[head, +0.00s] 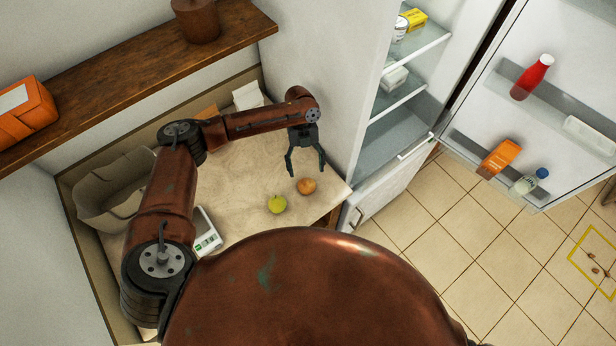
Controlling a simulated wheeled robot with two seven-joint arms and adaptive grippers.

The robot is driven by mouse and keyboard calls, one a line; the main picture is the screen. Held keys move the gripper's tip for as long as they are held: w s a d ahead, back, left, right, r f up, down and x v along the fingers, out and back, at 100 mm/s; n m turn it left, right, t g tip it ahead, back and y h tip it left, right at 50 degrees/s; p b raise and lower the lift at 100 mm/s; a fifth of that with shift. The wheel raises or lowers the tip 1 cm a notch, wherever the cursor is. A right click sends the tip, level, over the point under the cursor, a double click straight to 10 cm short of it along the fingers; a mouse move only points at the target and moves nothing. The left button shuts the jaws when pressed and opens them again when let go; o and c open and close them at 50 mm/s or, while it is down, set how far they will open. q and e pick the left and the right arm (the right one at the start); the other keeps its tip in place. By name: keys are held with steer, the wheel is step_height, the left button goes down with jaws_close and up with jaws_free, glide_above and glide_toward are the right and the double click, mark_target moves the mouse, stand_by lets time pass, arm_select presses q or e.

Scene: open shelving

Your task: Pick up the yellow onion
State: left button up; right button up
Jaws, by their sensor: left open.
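The yellow onion (306,186) is a small round orange-brown thing on the pale countertop (240,180), near its right end. My left gripper (306,174) hangs fingers down just above and behind the onion, open, with nothing between its fingers. I cannot tell the exact height of the fingertips over the onion. A yellow-green round fruit (277,204) sits on the counter to the left of the onion, a small gap apart. My right gripper is not in view.
A kitchen scale (206,240) and a grey-beige bag-like container (108,188) stand left on the counter. A wooden shelf (120,75) runs above. The open fridge (395,130) stands right, with a bottle (532,78) in its door. The counter's middle is mostly clear.

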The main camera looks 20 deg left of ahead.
mark_target(306, 180)
arm_select(q)
steer(key=shift+s+d+f, duration=0.1)
steer(key=shift+s+f, duration=0.2)
steer(key=shift+s, duration=0.2)
steer(key=shift+s+f, duration=0.25)
steer(key=shift+s, duration=0.1)
step_height(306, 180, down, 3)
steer(key=shift+s+d+r+p, duration=0.1)
steer(key=shift+d+r+p, duration=0.05)
steer(key=shift+p, duration=0.6)
steer(key=shift+x, duration=0.85)
steer(key=shift+s, duration=0.15)
steer(key=shift+c, duration=0.8)
steer(key=c, duration=1.2)
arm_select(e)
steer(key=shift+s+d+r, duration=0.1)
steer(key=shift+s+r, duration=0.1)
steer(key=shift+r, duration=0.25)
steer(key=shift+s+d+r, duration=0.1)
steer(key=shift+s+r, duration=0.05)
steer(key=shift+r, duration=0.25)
